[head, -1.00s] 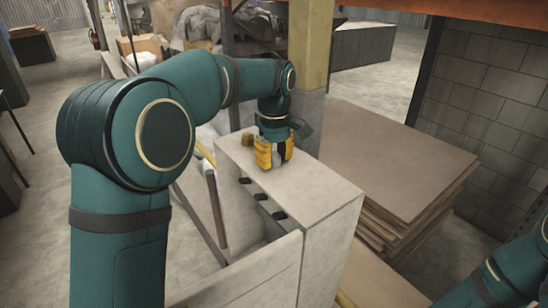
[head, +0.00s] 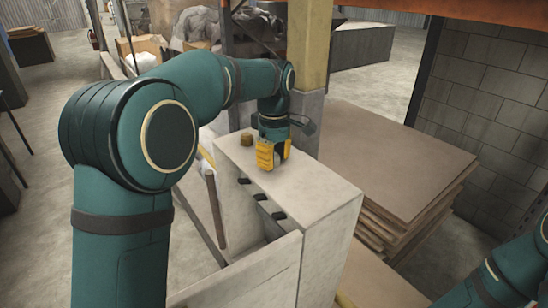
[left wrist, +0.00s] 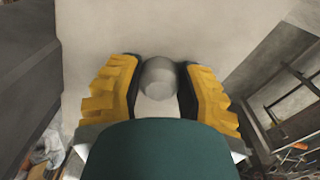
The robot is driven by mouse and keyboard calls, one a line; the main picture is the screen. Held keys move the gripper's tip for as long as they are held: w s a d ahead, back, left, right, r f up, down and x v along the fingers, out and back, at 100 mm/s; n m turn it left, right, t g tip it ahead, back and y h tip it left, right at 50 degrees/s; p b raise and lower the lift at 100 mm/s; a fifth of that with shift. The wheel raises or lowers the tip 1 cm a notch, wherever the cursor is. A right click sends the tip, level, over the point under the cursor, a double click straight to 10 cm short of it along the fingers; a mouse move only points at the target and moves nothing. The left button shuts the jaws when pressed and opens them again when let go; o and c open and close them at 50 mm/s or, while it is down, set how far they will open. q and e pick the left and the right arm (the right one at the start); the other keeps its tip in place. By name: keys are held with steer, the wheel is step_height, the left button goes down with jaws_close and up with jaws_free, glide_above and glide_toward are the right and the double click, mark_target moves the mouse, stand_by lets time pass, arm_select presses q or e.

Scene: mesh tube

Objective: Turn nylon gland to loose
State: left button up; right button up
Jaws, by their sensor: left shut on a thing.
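My left gripper (head: 270,163) points down at the top of a pale box-like block, its yellow fingers close to the surface. In the left wrist view the two fingers (left wrist: 158,95) stand on either side of a grey, round-topped piece (left wrist: 158,77), apparently the nylon gland, and are shut on it. The fingers hide most of the gland in the head view, and its lower part is hidden from the wrist. My right gripper is out of view; only part of the right arm shows at the lower right.
The pale block (head: 315,192) has several black fittings (head: 262,197) along its near upper edge. A post (head: 307,120) stands close behind. Stacked brown boards (head: 400,160) lie to the right.

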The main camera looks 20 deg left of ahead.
arm_select(q)
steer(key=o, duration=1.2)
steer(key=shift+f, duration=0.1)
step_height(320, 180, up, 12)
steer(key=shift+r, duration=0.1)
